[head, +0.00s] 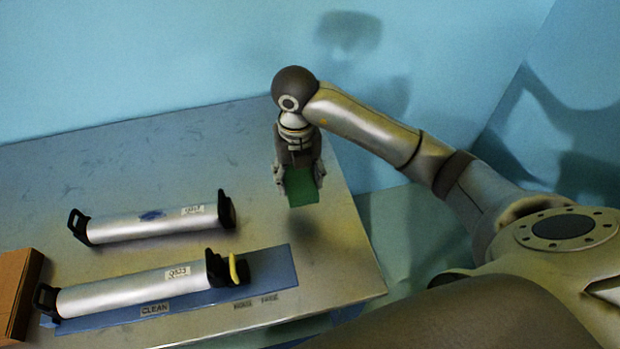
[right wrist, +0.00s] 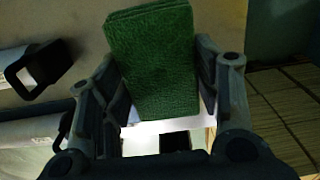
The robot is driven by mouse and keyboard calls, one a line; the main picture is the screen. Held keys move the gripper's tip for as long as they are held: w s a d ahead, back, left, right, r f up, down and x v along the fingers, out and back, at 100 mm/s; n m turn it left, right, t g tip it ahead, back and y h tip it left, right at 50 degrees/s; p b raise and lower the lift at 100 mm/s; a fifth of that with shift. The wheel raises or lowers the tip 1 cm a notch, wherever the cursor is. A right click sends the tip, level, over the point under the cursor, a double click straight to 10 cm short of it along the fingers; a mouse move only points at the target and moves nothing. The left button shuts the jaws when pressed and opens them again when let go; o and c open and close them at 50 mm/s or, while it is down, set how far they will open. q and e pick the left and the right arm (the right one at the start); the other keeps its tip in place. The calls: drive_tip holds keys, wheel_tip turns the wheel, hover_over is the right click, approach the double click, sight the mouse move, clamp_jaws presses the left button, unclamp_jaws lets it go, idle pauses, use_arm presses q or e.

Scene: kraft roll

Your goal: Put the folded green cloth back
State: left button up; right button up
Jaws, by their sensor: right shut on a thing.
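The folded green cloth (head: 302,190) is held in my right gripper (head: 299,180), above the right part of the metal table. In the right wrist view the cloth (right wrist: 152,60) stands between the two fingers of the gripper (right wrist: 160,85), which are shut on it from both sides. A shadow lies on the table below it, so the cloth appears to be off the surface. My left gripper is in neither view.
Two silver cylinders with black end brackets, one at the back (head: 150,222) and one in front (head: 135,290), lie left on the table (head: 90,165). A blue mat (head: 275,270) labelled CLEAN lies under the front one, with a yellow curved piece (head: 233,269). A cardboard box (head: 18,290) stands at far left.

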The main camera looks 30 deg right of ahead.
sight(307, 172)
drive_tip(key=w+d+f, duration=0.2)
drive_tip(key=f, duration=0.1)
drive_tip(key=w+d+f+p, duration=0.1)
drive_tip(key=d+f, duration=0.1)
drive_tip(key=shift+w+f, duration=0.1)
drive_tip(key=shift+w, duration=0.25)
drive_tip(key=shift+w+d+f, duration=0.3)
drive_tip(key=shift+f, duration=0.15)
wheel_tip(307, 172, down, 3)
drive_tip(key=shift+d+p, duration=0.15)
drive_tip(key=shift+p, duration=0.5)
drive_tip(key=shift+w+f, duration=0.1)
drive_tip(key=shift+f, duration=0.1)
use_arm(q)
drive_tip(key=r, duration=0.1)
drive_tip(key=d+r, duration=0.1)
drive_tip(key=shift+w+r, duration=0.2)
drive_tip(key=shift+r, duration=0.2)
use_arm(e)
drive_tip(key=shift+f, duration=0.1)
drive_tip(key=shift+f, duration=0.15)
drive_tip(key=o, duration=1)
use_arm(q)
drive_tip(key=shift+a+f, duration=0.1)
